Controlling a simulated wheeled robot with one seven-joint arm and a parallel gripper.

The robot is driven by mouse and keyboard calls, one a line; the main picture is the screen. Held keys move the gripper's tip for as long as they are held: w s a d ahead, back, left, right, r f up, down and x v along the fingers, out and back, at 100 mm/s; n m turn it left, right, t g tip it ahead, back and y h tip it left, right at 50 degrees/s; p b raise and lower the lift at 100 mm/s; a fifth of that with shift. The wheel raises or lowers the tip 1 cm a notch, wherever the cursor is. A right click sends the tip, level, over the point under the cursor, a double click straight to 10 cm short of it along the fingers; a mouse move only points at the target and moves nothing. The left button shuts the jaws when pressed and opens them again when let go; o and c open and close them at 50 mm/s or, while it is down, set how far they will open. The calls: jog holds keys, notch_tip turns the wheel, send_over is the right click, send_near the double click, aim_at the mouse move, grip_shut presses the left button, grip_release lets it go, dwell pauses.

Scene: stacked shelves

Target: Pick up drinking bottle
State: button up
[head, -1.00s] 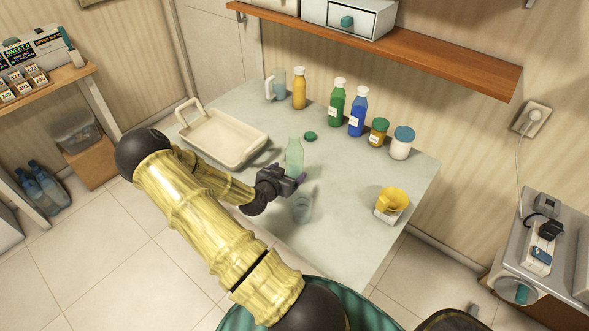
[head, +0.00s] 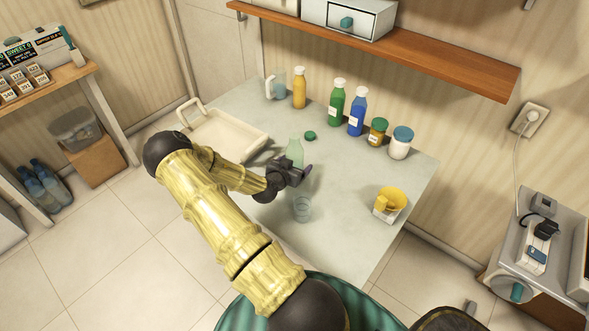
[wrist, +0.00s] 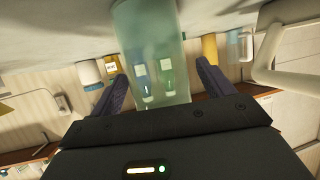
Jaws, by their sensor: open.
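The drinking bottle (head: 295,151) is translucent pale green and stands upright on the grey table. In the wrist view the bottle (wrist: 152,52) appears large between the two dark fingers of my gripper (wrist: 163,78). The fingers are spread, with visible space on each side of the bottle. A gap shows between each finger and the bottle, so it is not gripped.
A cream tray (head: 262,139) is left. Several bottles and jars line the back, under a wooden shelf (head: 420,60).

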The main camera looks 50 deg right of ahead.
aim_at(292, 145)
dwell(0.4)
jog(key=c, duration=1.2)
jog(key=shift+o, duration=0.2)
jog(key=shift+r, duration=0.15)
notch_tip(292, 145, up, 10)
jog(key=shift+f+b, duration=0.1)
jog(key=shift+b, duration=0.65)
